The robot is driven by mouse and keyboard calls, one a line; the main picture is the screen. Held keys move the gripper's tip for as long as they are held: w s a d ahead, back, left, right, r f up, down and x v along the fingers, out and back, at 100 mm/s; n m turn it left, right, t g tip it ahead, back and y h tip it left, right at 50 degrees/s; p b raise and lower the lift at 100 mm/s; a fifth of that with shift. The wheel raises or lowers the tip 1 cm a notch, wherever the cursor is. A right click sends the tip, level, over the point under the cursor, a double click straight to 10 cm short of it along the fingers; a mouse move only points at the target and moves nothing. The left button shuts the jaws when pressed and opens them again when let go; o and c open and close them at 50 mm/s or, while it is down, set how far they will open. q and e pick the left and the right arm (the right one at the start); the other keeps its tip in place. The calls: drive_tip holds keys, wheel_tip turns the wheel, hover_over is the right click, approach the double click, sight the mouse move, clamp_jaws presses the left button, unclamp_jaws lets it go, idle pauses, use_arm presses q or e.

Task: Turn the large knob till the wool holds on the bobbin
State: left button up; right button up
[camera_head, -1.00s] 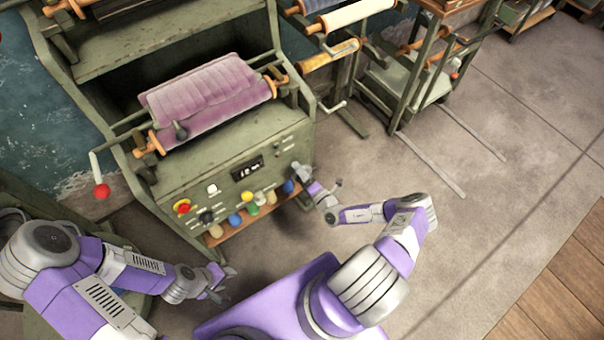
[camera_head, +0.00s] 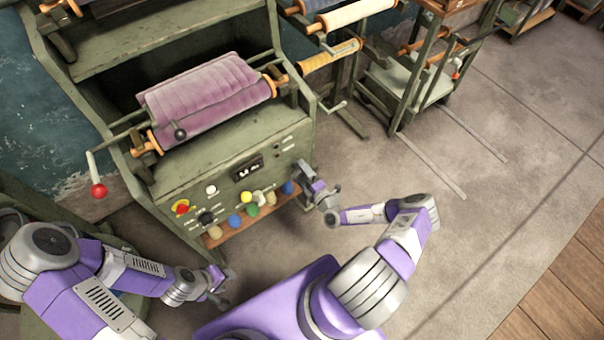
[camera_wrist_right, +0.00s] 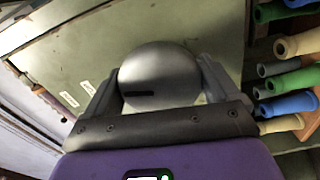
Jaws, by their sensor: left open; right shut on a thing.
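The large knob (camera_wrist_right: 160,75) is a round grey knob with a dark slot mark, on the green machine's front panel. My right gripper (camera_head: 299,171) has its fingers on either side of the knob and is shut on it, as the right wrist view (camera_wrist_right: 160,88) shows. In the head view my gripper hides the knob. The purple wool (camera_head: 205,98) lies across the bobbin (camera_head: 142,151), whose orange wooden ends show. My left gripper (camera_head: 226,286) is open and empty, low in front of the machine.
Coloured pegs (camera_head: 236,221) and a red button (camera_head: 181,207) are on and below the panel (camera_head: 165,183), left of my right gripper. A red-tipped crank (camera_head: 98,190) sticks out left.

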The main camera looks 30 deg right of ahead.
drive_tip(key=o, duration=0.8)
drive_tip(key=s, duration=0.2)
drive_tip(key=s+p, duration=0.1)
drive_tip(key=s, duration=0.4)
drive_tip(key=shift+s+d, duration=0.3)
